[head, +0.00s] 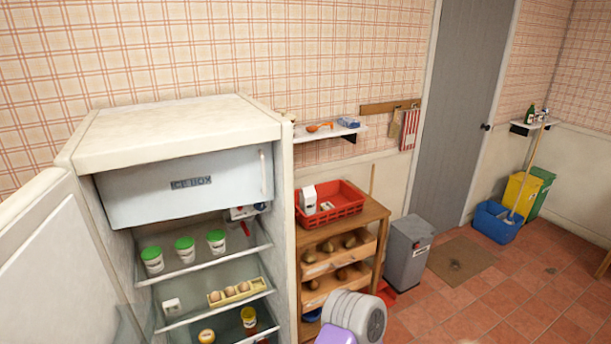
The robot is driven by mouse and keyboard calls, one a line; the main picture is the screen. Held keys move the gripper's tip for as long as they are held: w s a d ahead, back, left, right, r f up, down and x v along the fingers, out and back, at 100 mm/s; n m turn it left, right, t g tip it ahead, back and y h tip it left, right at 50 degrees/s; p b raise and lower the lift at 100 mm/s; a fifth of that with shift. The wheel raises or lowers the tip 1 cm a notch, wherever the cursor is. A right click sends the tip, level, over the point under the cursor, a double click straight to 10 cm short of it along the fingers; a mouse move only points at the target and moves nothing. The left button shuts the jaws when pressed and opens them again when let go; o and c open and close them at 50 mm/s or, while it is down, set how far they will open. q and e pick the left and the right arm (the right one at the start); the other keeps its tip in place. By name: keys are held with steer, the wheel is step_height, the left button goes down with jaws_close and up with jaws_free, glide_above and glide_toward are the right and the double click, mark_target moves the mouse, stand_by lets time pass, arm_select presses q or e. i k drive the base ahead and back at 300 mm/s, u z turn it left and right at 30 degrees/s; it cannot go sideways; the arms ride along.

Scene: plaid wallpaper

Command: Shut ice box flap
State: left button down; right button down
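The ice box flap (222,188) is a pale panel with an "ICE BOX" label and a vertical handle (263,173) near its right edge. It sits at the top inside the white fridge (180,128) and covers the compartment's front. It looks shut or nearly shut; I cannot tell if a small gap is left. The fridge door (55,265) stands open at the left. A grey and purple rounded part of my arm shows at the bottom centre, well below and right of the flap. No gripper fingers are in view.
Fridge shelves hold green-lidded tubs (185,249), an egg tray (237,291) and jars. Right of the fridge stands a wooden rack (372,213) with a red basket (345,210), then a grey bin (406,254).

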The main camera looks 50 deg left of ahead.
mark_target(179, 187)
steer(key=u, duration=0.6)
steer(key=i, duration=0.95)
steer(key=u, duration=1)
